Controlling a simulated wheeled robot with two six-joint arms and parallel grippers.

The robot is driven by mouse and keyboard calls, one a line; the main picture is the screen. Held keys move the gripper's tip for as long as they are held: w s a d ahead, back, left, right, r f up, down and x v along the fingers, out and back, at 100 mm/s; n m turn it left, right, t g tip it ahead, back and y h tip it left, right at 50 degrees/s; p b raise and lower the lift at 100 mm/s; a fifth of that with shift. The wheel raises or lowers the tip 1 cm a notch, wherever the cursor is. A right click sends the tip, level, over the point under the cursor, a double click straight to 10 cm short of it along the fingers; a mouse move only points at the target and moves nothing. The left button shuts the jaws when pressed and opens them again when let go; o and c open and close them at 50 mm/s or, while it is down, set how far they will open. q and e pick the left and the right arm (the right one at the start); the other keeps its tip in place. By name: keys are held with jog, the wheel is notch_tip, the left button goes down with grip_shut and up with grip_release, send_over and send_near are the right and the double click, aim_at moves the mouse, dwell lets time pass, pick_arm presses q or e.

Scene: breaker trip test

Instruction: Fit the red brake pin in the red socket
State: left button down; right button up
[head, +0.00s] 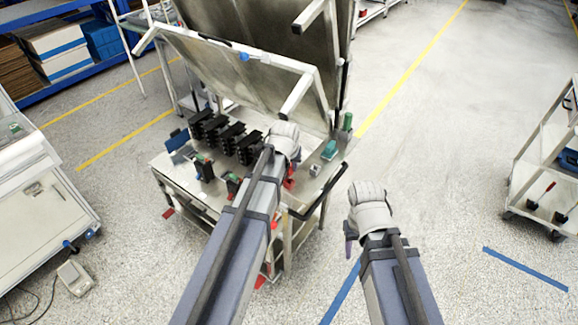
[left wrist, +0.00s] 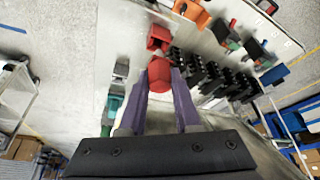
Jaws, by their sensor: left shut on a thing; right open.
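The red brake pin (left wrist: 160,76) is held between the purple fingers of my left gripper (left wrist: 160,88) in the left wrist view. The red socket (left wrist: 158,38) appears just beyond the pin, with a small gap between them in the picture; I cannot tell the depth. In the head view my left wrist covers the fingertips, and a red part (head: 290,182) shows beside it; I cannot tell whether it is pin or socket. My right gripper (head: 349,241) hangs open and empty off the right side of the bench.
Several black breakers (head: 223,133) stand in a row on the bench cart (head: 178,160). A teal device (head: 330,150) and a green cylinder (head: 347,122) are at its right. A raised framed panel (head: 225,70) is behind. A trolley (head: 545,150) stands far right, with clear floor between.

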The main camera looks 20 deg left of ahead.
aim_at(289, 171)
pick_arm(q)
jog(key=shift+f+b, duration=2.05)
jog(key=shift+f, duration=0.05)
jog(key=c, duration=0.5)
grip_release()
jog(key=shift+c, duration=0.2)
jog(key=shift+r, duration=0.1)
jog(key=p+v, duration=0.7)
jog(key=shift+s+r, duration=0.2)
jog(key=shift+r, duration=0.2)
jog(key=shift+f, duration=0.1)
jog(key=s+d+f+m+g+b, duration=0.1)
jog(key=s+d+f+m+b, duration=0.1)
jog(key=s, duration=0.5)
jog(key=s+d+f+m+g+b, duration=0.1)
jog(key=s+d+f+g+b, duration=0.1)
jog(key=s+d, duration=0.4)
jog(key=s+d+f+m+g+b, duration=0.2)
jog(key=s+d+f+b, duration=0.1)
jog(key=s, duration=0.4)
jog(key=shift+s+d+f+m+y, duration=0.3)
jog(key=shift+s+d+f, duration=0.1)
jog(key=shift+d+f, duration=0.45)
